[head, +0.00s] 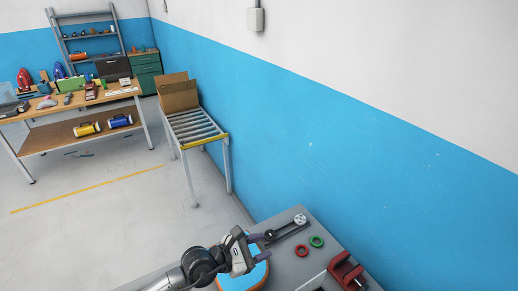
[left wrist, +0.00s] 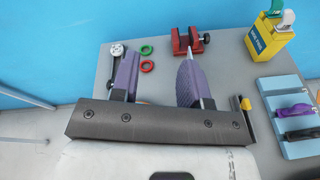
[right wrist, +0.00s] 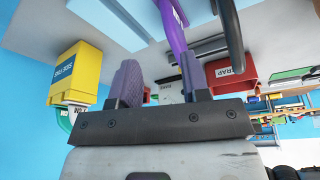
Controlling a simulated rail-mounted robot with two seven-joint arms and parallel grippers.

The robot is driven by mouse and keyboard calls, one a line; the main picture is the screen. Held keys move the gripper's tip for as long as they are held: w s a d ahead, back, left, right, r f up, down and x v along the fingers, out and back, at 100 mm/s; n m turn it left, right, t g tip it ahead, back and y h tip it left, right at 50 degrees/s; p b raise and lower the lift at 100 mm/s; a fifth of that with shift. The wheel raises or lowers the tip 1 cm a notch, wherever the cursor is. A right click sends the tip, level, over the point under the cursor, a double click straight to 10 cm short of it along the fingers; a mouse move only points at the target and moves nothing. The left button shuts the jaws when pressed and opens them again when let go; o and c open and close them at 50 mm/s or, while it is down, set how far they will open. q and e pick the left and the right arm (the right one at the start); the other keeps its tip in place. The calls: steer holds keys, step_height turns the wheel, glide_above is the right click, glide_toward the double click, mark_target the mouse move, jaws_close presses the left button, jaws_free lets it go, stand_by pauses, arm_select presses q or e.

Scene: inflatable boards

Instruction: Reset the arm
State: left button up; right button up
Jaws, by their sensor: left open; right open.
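My right gripper (right wrist: 158,80) shows only in the right wrist view, where the scene appears upside down. Its fingers are apart. A purple handle (right wrist: 172,25) shows beyond its right-hand finger; I cannot tell whether they touch. The right arm is out of the head view.
On the grey table are a black tool (head: 287,231), a red ring (head: 301,250), a green ring (head: 317,241) and a red vise (head: 346,272). An orange-edged blue item (head: 245,278) lies beneath my left gripper. A roller stand (head: 195,125) holds an open carton (head: 178,95).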

arm_select(q)
steer(key=w+a+r+n+t, duration=0.1)
steer(key=a+r+n+t, duration=0.2)
steer(key=r+n+t, duration=0.5)
steer(key=w+a+r+n+t, duration=0.15)
steer(key=r+n+t, duration=0.35)
steer(key=r+n, duration=0.55)
steer(key=s+a+r+n+t+y, duration=0.1)
steer(key=a+r+n+y, duration=0.1)
steer(key=a+n+y, duration=0.6)
steer(key=a+r+n+t+y, duration=0.1)
steer(key=n+t+y, duration=0.1)
steer(key=n+y, duration=0.7)
steer(key=s+a+f+n+g+h, duration=0.1)
steer(key=s+a+f+n+g, duration=0.35)
steer(key=s+f, duration=0.85)
steer(key=s+a+f+n+g+h, duration=0.1)
steer(key=s+f+n+g, duration=0.4)
steer(key=s+f+g, duration=0.5)
steer(key=s+a+f+n+g+h, duration=0.1)
steer(key=s+a+f+n+g, duration=0.3)
steer(key=s+f, duration=1.1)
step_height(320, 180, up, 19)
steer(key=d+p, duration=0.1)
steer(key=p, duration=1.8)
steer(key=shift+n+g, duration=0.4)
steer(key=shift+g, duration=0.05)
